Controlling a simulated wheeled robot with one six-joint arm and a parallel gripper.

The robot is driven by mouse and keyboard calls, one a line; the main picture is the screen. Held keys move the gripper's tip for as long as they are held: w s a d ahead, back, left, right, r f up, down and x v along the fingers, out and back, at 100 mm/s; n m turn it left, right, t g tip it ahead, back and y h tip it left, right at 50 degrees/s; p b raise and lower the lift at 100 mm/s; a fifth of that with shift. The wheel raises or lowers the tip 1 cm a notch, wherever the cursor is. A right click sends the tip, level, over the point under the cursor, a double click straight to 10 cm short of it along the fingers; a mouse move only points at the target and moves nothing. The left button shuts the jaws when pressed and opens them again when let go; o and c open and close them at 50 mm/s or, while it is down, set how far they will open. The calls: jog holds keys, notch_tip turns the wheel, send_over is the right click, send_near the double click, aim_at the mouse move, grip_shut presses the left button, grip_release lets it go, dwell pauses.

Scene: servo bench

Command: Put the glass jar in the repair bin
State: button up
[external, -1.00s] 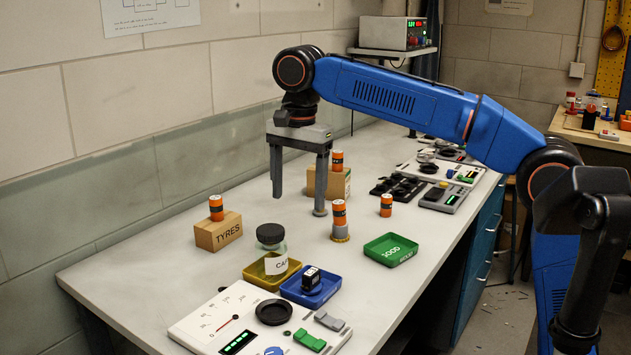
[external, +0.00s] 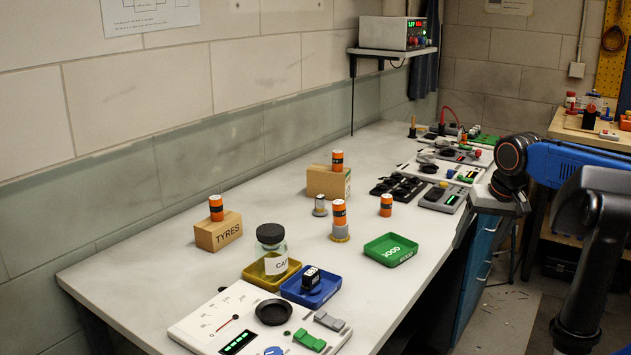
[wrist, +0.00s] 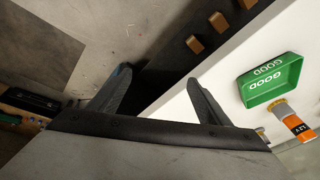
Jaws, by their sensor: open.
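The glass jar (external: 278,251) has a black lid and a white label with only "CA" readable. It stands upright and appears to be inside the yellow tray (external: 254,276) on the bench. A blue tray (external: 318,299) beside it holds a small black block (external: 311,279). I cannot read which tray is the repair bin. A green tray (external: 391,249), marked GOOD, is empty; it also shows in the wrist view (wrist: 270,80). My gripper (external: 490,235) is open and empty, past the bench's right edge, far from the jar. In the wrist view its fingers (wrist: 158,84) are spread apart.
A white panel (external: 210,322) lies in front.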

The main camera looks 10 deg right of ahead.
jog(key=s+d+f+n, duration=0.1)
jog(key=s+d+f, duration=0.3)
jog(key=s+f, duration=0.1)
jog(key=s+d+f+n+t+h, duration=0.1)
jog(key=s+d+f, duration=0.4)
jog(key=f, duration=0.3)
jog(key=shift+d+f+t, duration=0.15)
jog(key=shift+d+t, duration=0.05)
jog(key=shift+t, duration=0.1)
dwell(0.4)
